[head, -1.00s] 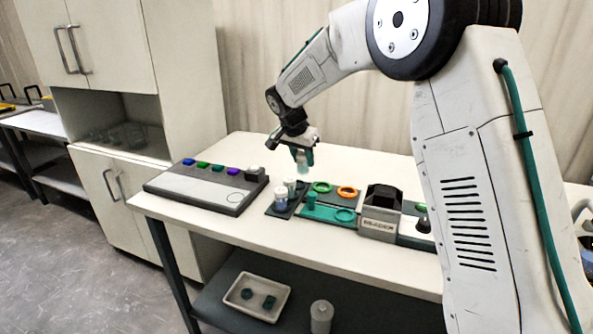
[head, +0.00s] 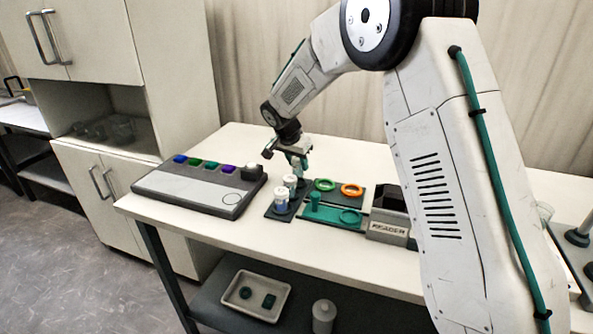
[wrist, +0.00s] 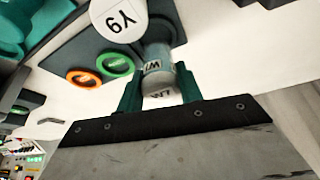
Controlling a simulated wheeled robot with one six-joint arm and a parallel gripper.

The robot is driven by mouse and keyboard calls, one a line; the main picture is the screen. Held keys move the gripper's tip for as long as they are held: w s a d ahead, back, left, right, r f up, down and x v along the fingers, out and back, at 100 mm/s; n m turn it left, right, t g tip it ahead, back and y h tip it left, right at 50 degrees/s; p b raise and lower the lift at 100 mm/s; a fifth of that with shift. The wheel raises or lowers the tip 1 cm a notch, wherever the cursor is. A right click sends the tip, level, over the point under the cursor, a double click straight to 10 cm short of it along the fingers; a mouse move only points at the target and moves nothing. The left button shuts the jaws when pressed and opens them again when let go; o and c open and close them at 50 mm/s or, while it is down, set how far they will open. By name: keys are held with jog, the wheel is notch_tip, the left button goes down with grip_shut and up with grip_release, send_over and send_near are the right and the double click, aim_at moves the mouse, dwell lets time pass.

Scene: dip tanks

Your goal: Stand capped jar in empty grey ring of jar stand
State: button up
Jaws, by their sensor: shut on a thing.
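My gripper (head: 299,164) is shut on a capped jar, seen in the wrist view as a pale jar (wrist: 157,68) with a white lid marked W7, between two green fingers. The jar is low over or at the dark jar stand (head: 272,213). I cannot tell whether its base touches.
A button panel (head: 188,190) lies left. Bare table is in front.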

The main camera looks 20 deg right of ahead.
aim_at(297, 169)
jog(key=shift+a+f, duration=0.1)
jog(key=shift+f, duration=1.35)
jog(key=shift+f, duration=0.1)
jog(key=o, duration=1.1)
